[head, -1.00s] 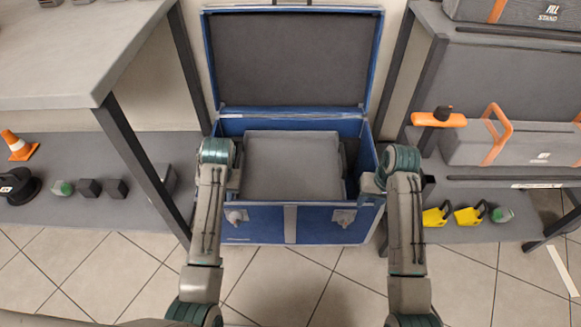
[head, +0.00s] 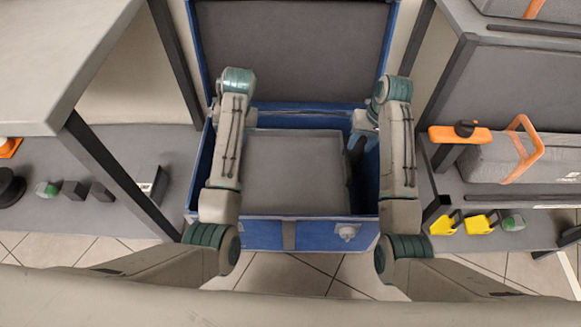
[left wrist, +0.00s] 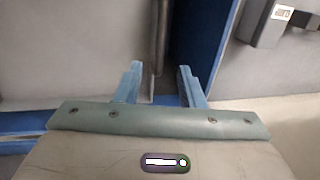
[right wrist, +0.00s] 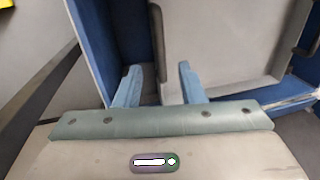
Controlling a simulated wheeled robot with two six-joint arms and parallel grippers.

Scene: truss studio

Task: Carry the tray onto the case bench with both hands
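The grey tray (head: 293,175) lies flat inside the open blue case (head: 290,234). It also shows in the left wrist view (left wrist: 75,55) and right wrist view (right wrist: 220,45). My right gripper (head: 362,142) is open above the tray's right side; in its wrist view its fingers (right wrist: 158,85) stand apart at the tray's edge. My left gripper is hidden behind its arm in the head view. In its wrist view its fingers (left wrist: 160,85) are open with the tray's edge ahead between them. Neither gripper visibly holds the tray. I cannot tell which surface is the case bench.
The raised case lid (head: 290,50) stands behind. A grey worktop (head: 60,55) with dark legs is at left. Dark weights (head: 75,190) lie on the left lower shelf.

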